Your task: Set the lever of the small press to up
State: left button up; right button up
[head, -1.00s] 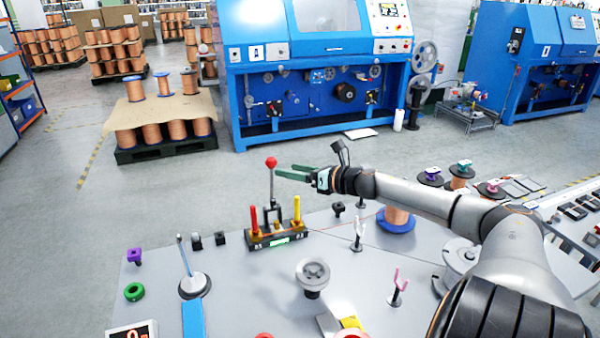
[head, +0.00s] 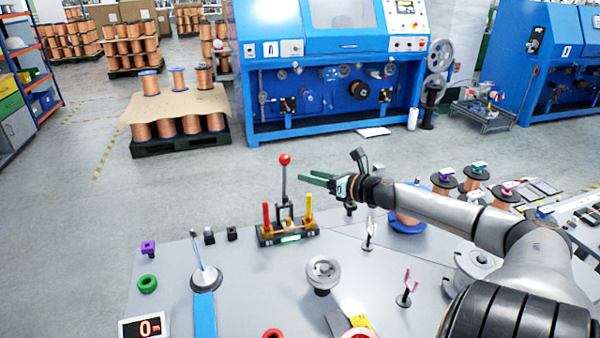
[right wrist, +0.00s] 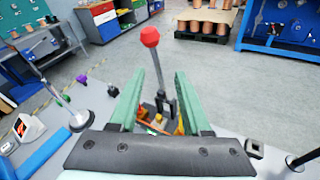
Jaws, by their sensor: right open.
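The small press (head: 289,234) stands near the far edge of the grey table, with a red post, a yellow post and a lit green label on its base. Its lever (head: 284,178) is a grey rod with a red ball on top, standing nearly upright. My right gripper (head: 318,180) is open, with green fingers, just right of the lever and apart from it in the head view. In the right wrist view the lever (right wrist: 154,75) rises between the two open fingers (right wrist: 152,95), beyond them. The press base is partly hidden there. My left gripper is not in view.
On the table are a grey handwheel (head: 323,271), a round base with a thin tilted rod (head: 205,278), a green ring (head: 147,283), a pink fork stand (head: 407,288) and a display (head: 145,328). Copper spools and blue machines stand beyond.

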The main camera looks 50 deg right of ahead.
jog(key=f+h, duration=0.1)
jog(key=f, duration=0.1)
jog(key=f+m+h, duration=0.1)
jog(key=f, duration=0.2)
jog(key=f+h+b, duration=0.1)
jog(key=f+h, duration=0.1)
jog(key=shift+s+a+f, duration=0.15)
jog(key=shift+s+a, duration=0.05)
jog(key=shift+a, duration=0.2)
jog(key=c, duration=0.4)
jog(key=a+f+h, duration=0.1)
jog(key=a+m+h, duration=0.1)
jog(key=shift+s+f+h+b, duration=0.15)
jog(key=shift+f+h+b, duration=0.15)
jog(key=shift+f+h, duration=0.1)
grip_shut()
jog(key=m+h+b, duration=0.1)
jog(key=m+h, duration=0.4)
jog(key=h, duration=0.3)
send_near(285, 165)
jog(key=shift+t, duration=0.4)
jog(key=x, duration=0.5)
jog(key=shift+d, duration=0.2)
jog(key=shift+x, duration=0.8)
